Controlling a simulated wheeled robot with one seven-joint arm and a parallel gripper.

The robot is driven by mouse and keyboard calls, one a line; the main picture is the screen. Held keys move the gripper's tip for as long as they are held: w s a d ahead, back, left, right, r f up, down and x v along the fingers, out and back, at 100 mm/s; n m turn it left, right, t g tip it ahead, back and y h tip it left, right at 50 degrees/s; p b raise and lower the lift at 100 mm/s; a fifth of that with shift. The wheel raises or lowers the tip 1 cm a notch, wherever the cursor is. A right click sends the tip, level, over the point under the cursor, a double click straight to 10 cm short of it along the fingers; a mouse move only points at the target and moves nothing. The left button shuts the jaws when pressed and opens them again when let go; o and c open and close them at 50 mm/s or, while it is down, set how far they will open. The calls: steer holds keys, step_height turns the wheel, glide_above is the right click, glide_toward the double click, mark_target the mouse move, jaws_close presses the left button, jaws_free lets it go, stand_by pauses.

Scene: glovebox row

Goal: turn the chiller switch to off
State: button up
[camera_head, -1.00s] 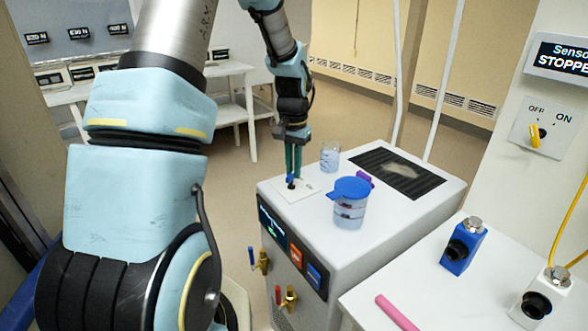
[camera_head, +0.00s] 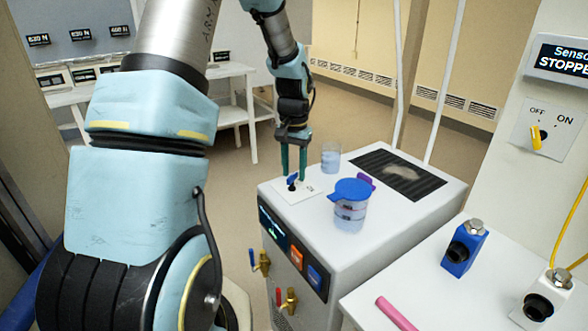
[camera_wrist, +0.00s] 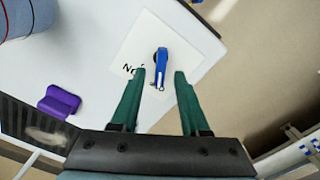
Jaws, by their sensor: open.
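The chiller (camera_head: 330,215) is a white box with a dark front display. Its switch, a blue lever (camera_head: 293,179) on a dark pivot, sits on a white plate (camera_head: 306,191) at the top's left side. My gripper (camera_head: 293,176) points down over this switch, its green fingers apart. In the wrist view, the blue lever (camera_wrist: 163,64) lies in line with the gap between the fingertips (camera_wrist: 159,74), reaching from the dark pivot toward my gripper. I cannot tell if a finger touches it.
A dark grille (camera_head: 398,172) is behind. A yellow OFF/ON wall switch (camera_head: 537,137) is at right. A bench holds a blue block (camera_head: 464,248) and pink rod (camera_head: 396,313).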

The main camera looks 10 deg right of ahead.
mark_target(294, 173)
steer(key=shift+r, duration=0.1)
step_height(294, 173, up, 11)
steer(key=b, duration=0.2)
steer(key=shift+f, duration=0.2)
stand_by(0.5)
steer(key=s+a+f+n, duration=0.2)
steer(key=s+a, duration=0.5)
steer(key=a, duration=0.1)
steer(key=s+a+f+n+t, duration=0.1)
steer(key=s+a+f+n, duration=0.2)
steer(key=s+a, duration=0.5)
steer(key=shift+a+f+n+t, duration=0.15)
steer(key=shift+f+n+t, duration=0.15)
steer(key=shift+f, duration=0.05)
steer(key=shift+w, duration=0.1)
stand_by(3.5)
